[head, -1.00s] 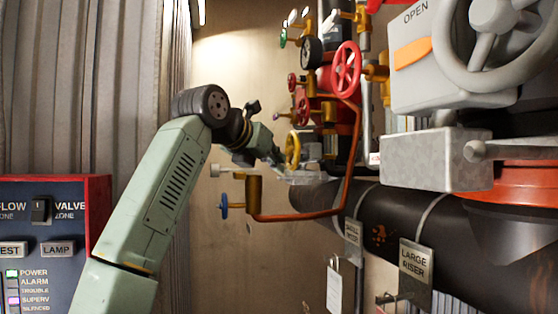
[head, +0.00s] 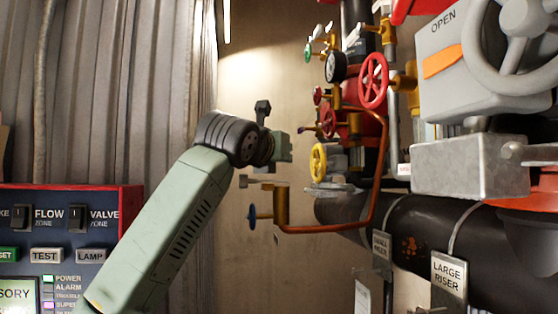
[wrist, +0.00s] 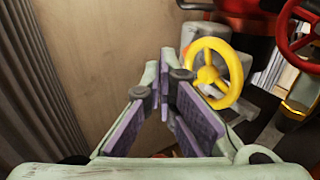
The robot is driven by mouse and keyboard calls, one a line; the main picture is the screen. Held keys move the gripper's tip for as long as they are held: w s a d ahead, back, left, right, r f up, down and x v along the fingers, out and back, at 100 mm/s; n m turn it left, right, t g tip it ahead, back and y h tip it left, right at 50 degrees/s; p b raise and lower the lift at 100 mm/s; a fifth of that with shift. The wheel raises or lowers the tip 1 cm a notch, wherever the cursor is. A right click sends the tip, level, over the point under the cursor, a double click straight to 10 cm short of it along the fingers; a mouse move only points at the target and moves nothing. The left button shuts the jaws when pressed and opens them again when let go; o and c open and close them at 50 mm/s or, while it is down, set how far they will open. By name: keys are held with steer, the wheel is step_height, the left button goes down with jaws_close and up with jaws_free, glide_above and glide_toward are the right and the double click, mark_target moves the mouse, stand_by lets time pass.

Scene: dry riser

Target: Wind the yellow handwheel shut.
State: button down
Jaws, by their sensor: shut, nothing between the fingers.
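The yellow handwheel (head: 318,163) is on the pipework right of my arm in the head view, seen nearly edge-on. In the wrist view the yellow handwheel (wrist: 207,76) shows nearly face-on, with its rim, spokes and hub clear. My gripper (wrist: 167,78) is shut and empty, its purple-padded fingers drawn together at the tips. The fingertips lie just left of the wheel in that view, with no visible contact. In the head view my gripper's green body (head: 281,147) is left of the wheel, with a gap between; its fingertips cannot be made out there.
A red handwheel (head: 373,81) and a gauge (head: 336,66) sit above the yellow wheel. A grey box (head: 470,165) stands at right. A control panel (head: 62,226) is at lower left.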

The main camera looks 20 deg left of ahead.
mark_target(312, 151)
steer(key=d, duration=0.2)
steer(key=d+f+b, duration=0.1)
steer(key=d, duration=0.1)
steer(key=d+b, duration=0.1)
steer(key=d, duration=0.1)
steer(key=shift+s+f, duration=0.3)
steer(key=shift+s, duration=0.05)
steer(key=r+p, duration=0.1)
steer(key=w+a+r+p, duration=0.1)
steer(key=p, duration=0.1)
steer(key=shift+w+r, duration=0.1)
steer(key=shift+r, duration=0.25)
steer(key=w, duration=0.2)
steer(key=w+a+p, duration=0.1)
steer(key=shift+a+f, duration=0.1)
steer(key=shift+f, duration=0.2)
steer(key=shift+w+d, duration=0.15)
steer(key=shift+d, duration=0.15)
steer(key=shift+r, duration=0.15)
